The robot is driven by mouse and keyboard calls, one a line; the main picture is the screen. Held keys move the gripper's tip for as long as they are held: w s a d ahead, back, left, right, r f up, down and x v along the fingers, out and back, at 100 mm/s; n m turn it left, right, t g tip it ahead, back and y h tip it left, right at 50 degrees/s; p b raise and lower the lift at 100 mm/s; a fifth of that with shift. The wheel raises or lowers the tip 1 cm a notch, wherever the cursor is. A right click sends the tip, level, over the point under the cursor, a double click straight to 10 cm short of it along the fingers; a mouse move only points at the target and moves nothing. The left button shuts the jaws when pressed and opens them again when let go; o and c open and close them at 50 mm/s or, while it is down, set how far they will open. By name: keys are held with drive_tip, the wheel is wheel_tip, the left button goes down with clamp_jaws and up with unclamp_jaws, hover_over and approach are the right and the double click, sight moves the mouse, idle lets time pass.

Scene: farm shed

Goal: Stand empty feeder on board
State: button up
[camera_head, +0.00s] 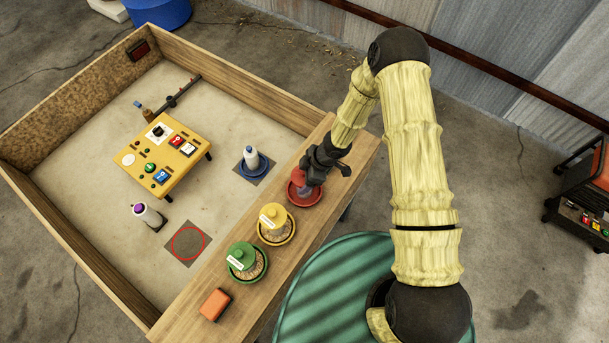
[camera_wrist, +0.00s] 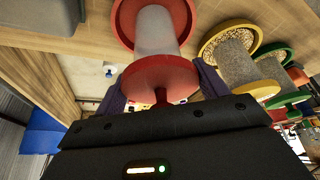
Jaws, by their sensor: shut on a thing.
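The red feeder (camera_head: 303,196) has a red dish, a clear grey tube with no grain showing, and a red lid. It is upright over the far end of the wooden board (camera_head: 222,281); I cannot tell whether its dish touches the wood. A yellow feeder (camera_head: 275,217) and a green feeder (camera_head: 240,256), both with grain, stand in line on the board.
An orange block (camera_head: 214,305) lies at the board's near end. In the pen, a white bottle on a blue dish (camera_head: 264,169) stands on a dark mat. A red ring (camera_head: 187,243) marks another mat. A yellow button table (camera_head: 150,165) and a purple-capped bottle (camera_head: 147,214) stand further left.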

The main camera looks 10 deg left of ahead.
drive_tip(key=shift+f, duration=0.15)
drive_tip(key=o, duration=1.3)
drive_tip(key=s+p+v, duration=0.1)
drive_tip(key=p+v, duration=0.5)
drive_tip(key=v, duration=0.6)
drive_tip(key=shift+w+p, duration=0.35)
drive_tip(key=shift+w, duration=0.1)
drive_tip(key=shift+a, duration=0.1)
